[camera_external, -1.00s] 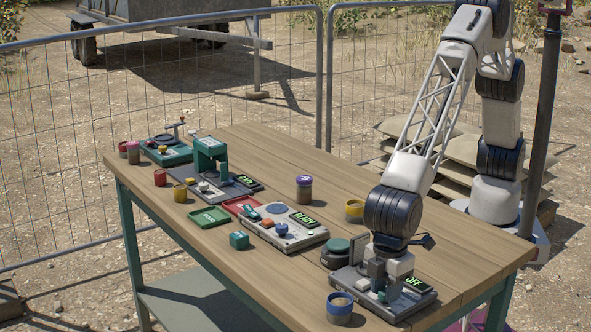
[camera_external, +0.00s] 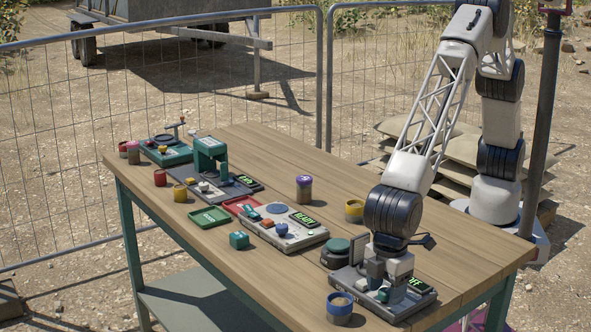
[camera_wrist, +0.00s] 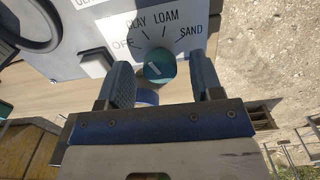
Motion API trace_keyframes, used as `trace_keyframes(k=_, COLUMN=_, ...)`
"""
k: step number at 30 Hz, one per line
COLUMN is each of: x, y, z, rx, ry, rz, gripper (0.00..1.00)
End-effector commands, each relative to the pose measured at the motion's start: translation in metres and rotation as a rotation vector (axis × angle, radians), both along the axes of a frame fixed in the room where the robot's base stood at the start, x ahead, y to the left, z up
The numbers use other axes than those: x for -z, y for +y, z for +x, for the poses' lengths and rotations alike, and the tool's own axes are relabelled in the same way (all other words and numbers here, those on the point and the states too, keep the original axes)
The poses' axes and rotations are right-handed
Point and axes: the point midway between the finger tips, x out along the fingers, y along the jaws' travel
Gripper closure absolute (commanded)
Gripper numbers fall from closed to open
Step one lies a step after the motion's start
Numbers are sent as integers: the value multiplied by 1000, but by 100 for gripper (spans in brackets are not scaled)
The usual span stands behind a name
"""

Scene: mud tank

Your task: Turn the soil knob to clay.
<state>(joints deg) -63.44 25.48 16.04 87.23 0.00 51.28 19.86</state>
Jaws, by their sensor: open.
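The soil knob (camera_wrist: 158,66) is a round teal dial with a white mark, on a light grey panel. Its scale reads OFF, CLAY, LOAM and SAND around it. I cannot tell exactly which label the mark points at. My gripper (camera_wrist: 163,78) is open, with one finger on each side of the knob and visible gaps between. In the external view my gripper (camera_external: 377,284) is low over the device (camera_external: 402,308) at the table's near right end, and hides most of the knob. The device's green display (camera_external: 421,285) is partly covered and its visible letters end in FF.
A cup with a blue band (camera_external: 340,308) stands just in front of the device. A dark round unit with a green top (camera_external: 337,252) is beside it. A console reading READY (camera_external: 285,232) and other devices stand farther left.

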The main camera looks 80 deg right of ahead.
Motion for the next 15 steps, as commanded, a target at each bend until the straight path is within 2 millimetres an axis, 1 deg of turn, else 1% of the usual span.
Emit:
trace_keyframes(k=5, x=-10, y=0, z=0, rx=0, ry=-1, rz=2, gripper=40)
trace_keyframes(k=15, x=-51, y=0, z=0, rx=0, ry=-1, rz=1, gripper=40)
